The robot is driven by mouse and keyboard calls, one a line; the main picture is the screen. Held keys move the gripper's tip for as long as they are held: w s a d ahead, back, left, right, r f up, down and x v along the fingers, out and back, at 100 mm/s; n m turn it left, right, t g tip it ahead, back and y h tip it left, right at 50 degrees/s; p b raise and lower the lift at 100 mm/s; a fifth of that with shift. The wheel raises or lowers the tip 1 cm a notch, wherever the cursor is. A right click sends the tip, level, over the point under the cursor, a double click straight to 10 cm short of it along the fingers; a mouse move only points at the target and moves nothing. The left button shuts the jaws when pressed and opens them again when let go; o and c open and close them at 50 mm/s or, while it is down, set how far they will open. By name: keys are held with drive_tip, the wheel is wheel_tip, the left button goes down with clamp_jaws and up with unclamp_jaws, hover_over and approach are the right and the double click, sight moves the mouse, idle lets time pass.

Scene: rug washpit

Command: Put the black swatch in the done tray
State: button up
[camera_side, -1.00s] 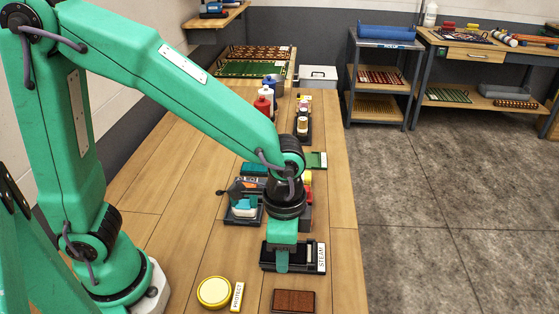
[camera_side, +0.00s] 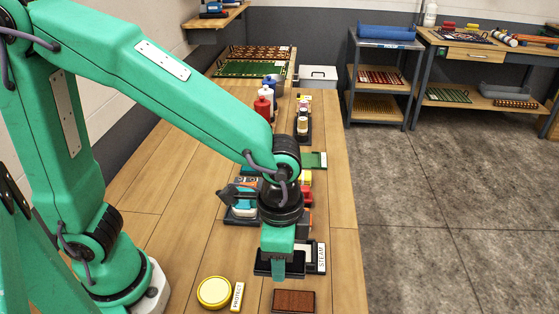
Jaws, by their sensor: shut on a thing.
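My gripper (camera_side: 281,272) points down near the front of the wooden bench. It is shut on a flat black piece, which looks like the black swatch (camera_side: 263,266). The swatch shows on both sides of the fingers and is slightly above a dark tray with a white label reading STEAM (camera_side: 321,257). The swatch and gripper hide most of that tray. I cannot make out a label naming the done tray.
In front lie a yellow round tin (camera_side: 214,292), a PROTECT label (camera_side: 237,297) and a brown block (camera_side: 293,301). Behind my gripper are a tray with a teal and white item (camera_side: 242,208), a green piece (camera_side: 314,160) and bottles (camera_side: 263,106).

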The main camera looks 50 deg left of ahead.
drive_tip(key=shift+w, duration=0.1)
drive_tip(key=w+a, duration=0.5)
drive_tip(key=w, duration=0.8)
drive_tip(key=w+a, duration=0.5)
drive_tip(key=w, duration=0.8)
drive_tip(key=w+a+f, duration=0.2)
drive_tip(key=w+a, duration=0.3)
drive_tip(key=a, duration=0.6)
drive_tip(key=w+a+f, duration=0.3)
drive_tip(key=w+a, duration=0.3)
drive_tip(key=a, duration=0.6)
drive_tip(key=shift+a+f, duration=0.25)
drive_tip(key=shift+f, duration=0.1)
drive_tip(key=shift+w+f, duration=0.1)
drive_tip(key=shift+f, duration=0.1)
drive_tip(key=shift+f, duration=2.7)
drive_tip(key=shift+f, duration=0.45)
